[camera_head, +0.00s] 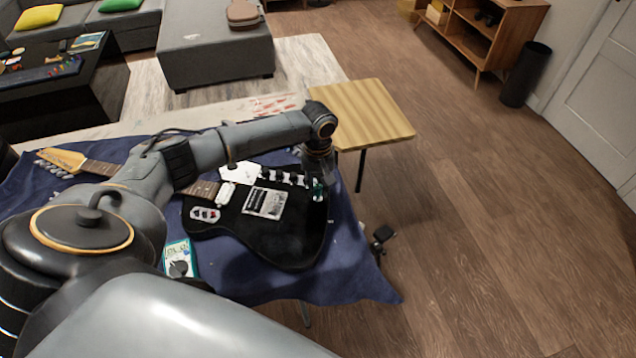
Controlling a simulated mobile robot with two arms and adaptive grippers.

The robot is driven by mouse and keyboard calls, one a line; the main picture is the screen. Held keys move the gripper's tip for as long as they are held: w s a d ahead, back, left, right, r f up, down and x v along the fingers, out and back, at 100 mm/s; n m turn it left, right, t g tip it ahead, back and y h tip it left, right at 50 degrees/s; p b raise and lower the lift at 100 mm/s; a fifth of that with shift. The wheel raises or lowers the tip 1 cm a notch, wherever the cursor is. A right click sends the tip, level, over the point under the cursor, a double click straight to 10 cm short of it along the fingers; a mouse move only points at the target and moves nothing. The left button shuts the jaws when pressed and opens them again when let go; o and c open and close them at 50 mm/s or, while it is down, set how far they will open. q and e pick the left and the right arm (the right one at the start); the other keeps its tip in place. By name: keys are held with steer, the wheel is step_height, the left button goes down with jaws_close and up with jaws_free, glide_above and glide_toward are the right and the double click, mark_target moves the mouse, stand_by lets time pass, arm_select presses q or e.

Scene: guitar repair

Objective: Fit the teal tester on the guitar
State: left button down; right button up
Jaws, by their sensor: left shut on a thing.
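The black guitar (275,238) lies face up on the blue cloth, its neck (204,189) pointing left. My left arm reaches across from the left, over the neck. My left gripper (318,170) points down above the right end of the guitar body and is shut on a small teal thing, seemingly the teal tester (319,190). The tester is at the body's upper right edge, beside a row of white and dark parts; whether it touches the guitar I cannot tell. My fingertips are small and dark here. My right gripper is not in view.
The blue cloth (345,270) covers the table. A teal-edged box (178,262) lies left of the guitar body. A wooden side table (362,112) stands just behind. A small dark object (383,237) is beyond the cloth's right edge. The floor at right is clear.

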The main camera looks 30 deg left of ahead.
arm_select(q)
steer(key=c, duration=1.1)
jaws_free()
steer(key=o, duration=0.4)
steer(key=shift+o, duration=0.2)
steer(key=shift+r, duration=0.1)
steer(key=shift+r+p, duration=3.4)
steer(key=shift+p, duration=0.9)
